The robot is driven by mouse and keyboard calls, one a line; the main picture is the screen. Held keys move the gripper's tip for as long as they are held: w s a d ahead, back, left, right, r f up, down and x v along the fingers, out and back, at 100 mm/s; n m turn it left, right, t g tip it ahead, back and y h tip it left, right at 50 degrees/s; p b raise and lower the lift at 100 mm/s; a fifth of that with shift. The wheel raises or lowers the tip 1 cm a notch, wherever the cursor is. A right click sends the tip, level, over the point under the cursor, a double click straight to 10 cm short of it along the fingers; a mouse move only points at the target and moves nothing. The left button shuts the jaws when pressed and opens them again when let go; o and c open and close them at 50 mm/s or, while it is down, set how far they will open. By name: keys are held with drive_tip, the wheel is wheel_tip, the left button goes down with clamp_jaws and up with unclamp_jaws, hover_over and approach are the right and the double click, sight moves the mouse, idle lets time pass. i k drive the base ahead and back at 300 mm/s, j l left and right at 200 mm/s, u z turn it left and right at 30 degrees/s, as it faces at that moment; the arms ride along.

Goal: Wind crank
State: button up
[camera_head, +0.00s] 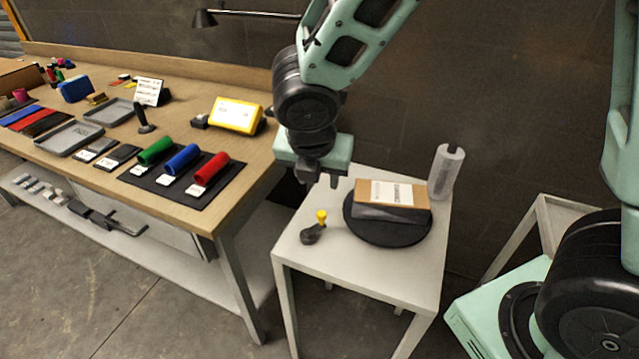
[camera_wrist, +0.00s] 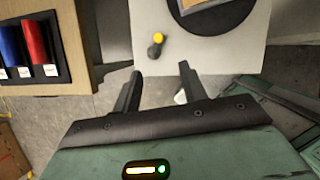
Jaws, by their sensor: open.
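The crank (camera_head: 314,229) is a small dark piece with a yellow knob on the front left of a small white table (camera_head: 350,272). In the wrist view the crank (camera_wrist: 156,46) shows beyond my fingertips, apart from them. My gripper (camera_head: 321,180) hangs above the table's back left corner, higher than the crank. Its two fingers (camera_wrist: 161,80) are spread in the wrist view with nothing between them. A round black turntable (camera_head: 388,238) is on the table to the right of the crank, with a brown board and a white label (camera_head: 391,193) on it.
A clear cylinder (camera_head: 446,170) stands at the table's back right. A wooden workbench (camera_head: 245,181) at left holds green, blue and red rolls (camera_head: 211,168), trays and a yellow-framed sign (camera_head: 235,115). A floor gap separates bench and table. A dark wall stands behind.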

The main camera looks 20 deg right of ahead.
sight(308, 237)
drive_tip(key=j+z, duration=0.35)
drive_tip(key=i+j+z, duration=0.1)
drive_tip(key=j+z, duration=0.15)
drive_tip(key=z, duration=0.15)
